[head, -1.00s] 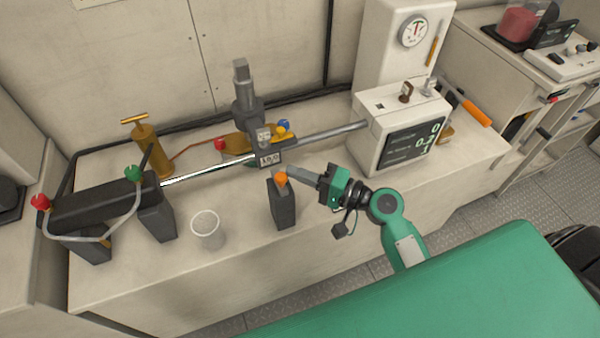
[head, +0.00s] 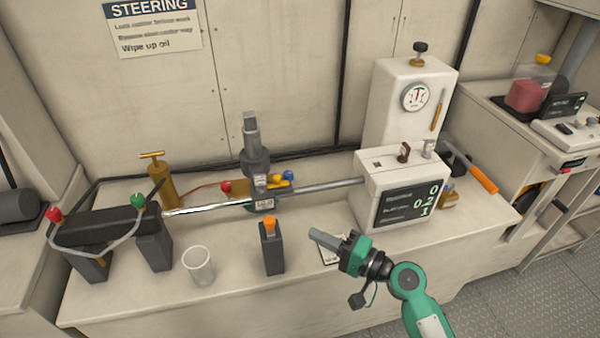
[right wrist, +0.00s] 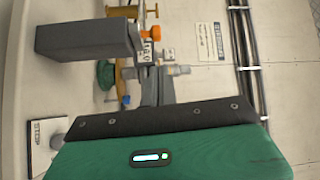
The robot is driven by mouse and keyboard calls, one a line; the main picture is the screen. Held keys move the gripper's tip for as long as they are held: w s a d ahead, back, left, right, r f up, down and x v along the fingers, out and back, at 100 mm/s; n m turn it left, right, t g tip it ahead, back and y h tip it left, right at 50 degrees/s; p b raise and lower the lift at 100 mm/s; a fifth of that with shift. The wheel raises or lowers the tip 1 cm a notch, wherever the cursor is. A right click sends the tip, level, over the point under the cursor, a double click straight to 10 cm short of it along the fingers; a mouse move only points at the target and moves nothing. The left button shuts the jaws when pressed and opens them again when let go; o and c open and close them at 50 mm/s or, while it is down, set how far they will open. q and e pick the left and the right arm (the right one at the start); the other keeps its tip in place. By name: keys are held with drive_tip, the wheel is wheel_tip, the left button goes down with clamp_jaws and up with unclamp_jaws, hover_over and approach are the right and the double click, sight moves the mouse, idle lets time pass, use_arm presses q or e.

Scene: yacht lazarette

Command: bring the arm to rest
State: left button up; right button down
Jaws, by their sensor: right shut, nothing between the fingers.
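My right gripper (head: 314,236) is shut and empty in the head view. Its grey fingers point left, above the bench and to the right of a dark block with an orange top (head: 272,252). There is a visible gap between the fingertips and the block. My green right arm comes in from the lower right. In the right wrist view the dark block (right wrist: 85,40) lies sideways in the picture, beyond the gripper's green body. My left gripper is not in view.
The bench (head: 330,285) carries a ram with a long rod (head: 320,189), a clear cup (head: 199,265) and a white display box (head: 400,165). A small card (head: 330,257) lies under the gripper. The bench front right of the block is mostly clear.

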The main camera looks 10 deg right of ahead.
drive_tip(key=s+a+f+n+g+h, duration=0.1)
drive_tip(key=s+f+n+g+h, duration=0.5)
drive_tip(key=s+f, duration=0.4)
drive_tip(key=s+d+f+n+g+h, duration=0.4)
drive_tip(key=s+d+h, duration=0.3)
drive_tip(key=s+d, duration=0.4)
wheel_tip(320, 180, down, 31)
drive_tip(key=s+a+p, duration=0.1)
drive_tip(key=s+p, duration=0.1)
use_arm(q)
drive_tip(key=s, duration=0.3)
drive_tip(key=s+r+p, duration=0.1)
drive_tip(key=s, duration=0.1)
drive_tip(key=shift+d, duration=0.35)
use_arm(e)
drive_tip(key=s+d+f+g, duration=0.2)
drive_tip(key=s+d+f, duration=0.1)
drive_tip(key=s+f, duration=1.4)
drive_tip(key=shift+s+d, duration=0.15)
drive_tip(key=shift+s, duration=0.5)
